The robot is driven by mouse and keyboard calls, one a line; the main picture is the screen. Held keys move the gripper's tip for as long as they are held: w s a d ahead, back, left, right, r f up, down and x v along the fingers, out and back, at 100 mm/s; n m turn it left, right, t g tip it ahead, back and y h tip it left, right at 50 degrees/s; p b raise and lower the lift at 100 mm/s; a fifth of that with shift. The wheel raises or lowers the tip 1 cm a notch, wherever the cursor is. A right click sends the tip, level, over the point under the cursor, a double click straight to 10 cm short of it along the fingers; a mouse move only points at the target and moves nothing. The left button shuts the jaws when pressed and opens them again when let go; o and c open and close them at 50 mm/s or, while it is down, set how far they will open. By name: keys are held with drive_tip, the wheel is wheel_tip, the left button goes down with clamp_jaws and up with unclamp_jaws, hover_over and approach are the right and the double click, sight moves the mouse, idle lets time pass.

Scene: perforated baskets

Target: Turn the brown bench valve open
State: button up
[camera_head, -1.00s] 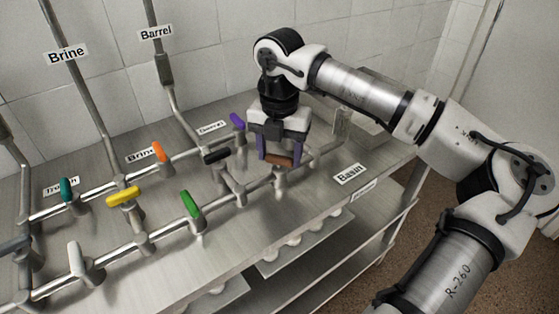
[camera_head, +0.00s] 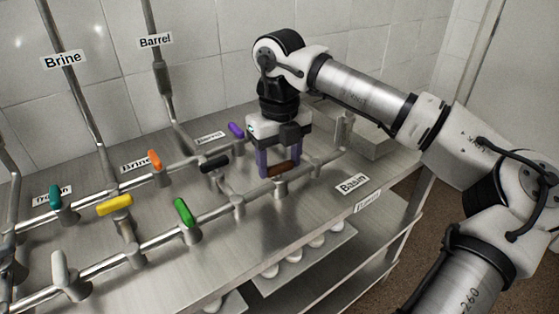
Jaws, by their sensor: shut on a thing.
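The brown bench valve (camera_head: 284,168) has a short brown handle on a grey stem, on the front pipe toward the right end of the bench. The handle slants slightly, its right end farther back. My gripper (camera_head: 276,166) points down from above and is shut on the brown handle.
Other handles stand on the pipes: black (camera_head: 214,162), purple (camera_head: 236,130), green (camera_head: 184,212), orange (camera_head: 155,160), yellow (camera_head: 115,205), teal (camera_head: 55,197) and white (camera_head: 59,269). A "Basin" label (camera_head: 352,183) lies on clear bench right of the brown valve.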

sight(280, 165)
drive_tip(key=shift+r+n, duration=0.1)
drive_tip(key=shift+n, duration=0.5)
drive_tip(key=o, duration=1)
wheel_tip(280, 165, up, 14)
